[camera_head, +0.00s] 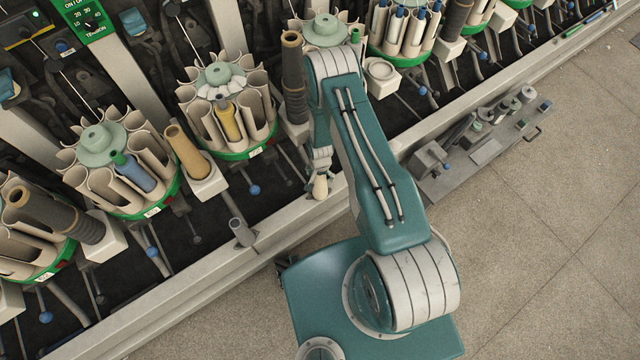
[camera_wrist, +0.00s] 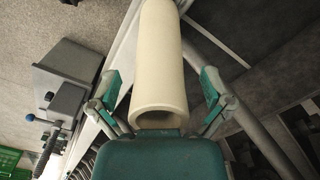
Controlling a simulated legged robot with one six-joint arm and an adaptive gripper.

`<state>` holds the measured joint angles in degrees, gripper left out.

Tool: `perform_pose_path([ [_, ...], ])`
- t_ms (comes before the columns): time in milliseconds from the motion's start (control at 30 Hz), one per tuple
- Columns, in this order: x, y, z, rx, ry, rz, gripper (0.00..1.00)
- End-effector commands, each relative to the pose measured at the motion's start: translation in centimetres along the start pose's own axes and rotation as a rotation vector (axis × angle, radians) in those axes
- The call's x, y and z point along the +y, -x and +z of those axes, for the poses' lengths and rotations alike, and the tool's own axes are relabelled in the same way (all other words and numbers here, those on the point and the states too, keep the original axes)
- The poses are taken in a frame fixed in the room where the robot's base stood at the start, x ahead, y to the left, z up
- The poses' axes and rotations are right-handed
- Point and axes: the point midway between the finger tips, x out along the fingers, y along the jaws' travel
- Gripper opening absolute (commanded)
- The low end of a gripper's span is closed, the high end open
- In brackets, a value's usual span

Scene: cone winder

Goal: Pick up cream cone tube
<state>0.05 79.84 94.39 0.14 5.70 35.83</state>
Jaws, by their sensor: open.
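The cream cone tube (camera_wrist: 160,55) fills the upper middle of the wrist view, its open, hollow end towards the camera. My gripper (camera_wrist: 160,88) is open, with one green-padded finger on each side of the tube. A gap shows between the tube and each finger. In the head view only a small cream end of the tube (camera_head: 321,187) shows, just below my gripper (camera_head: 321,170), over the machine's front rail. My arm hides much of the space behind it, and what supports the tube cannot be seen.
Green-rimmed magazines of tubes (camera_head: 250,153) line the machine at left and top. A tan cone (camera_head: 186,150) and a dark cone (camera_head: 293,75) stand between them. A grey tray with small parts (camera_head: 485,150) sits beyond the front rail (camera_head: 190,283). The floor at right is clear.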

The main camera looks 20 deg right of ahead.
Motion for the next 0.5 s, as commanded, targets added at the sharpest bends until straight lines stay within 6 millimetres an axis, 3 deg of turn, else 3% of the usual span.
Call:
perform_pose_path([
  [67, 0.00, 0.02, 0.00, 0.000, 0.000, 0.000, 0.99],
  [100, 0.00, 0.03, 0.00, 0.000, 0.000, 0.000, 0.90],
  [200, 0.01, 0.03, 0.01, 0.000, 0.000, 0.000, 0.46],
  [267, 0.01, 0.03, 0.01, 0.000, 0.000, 0.000, 0.21],
  [500, 0.01, 0.00, 0.03, -0.001, 0.000, 0.001, 0.18],
])
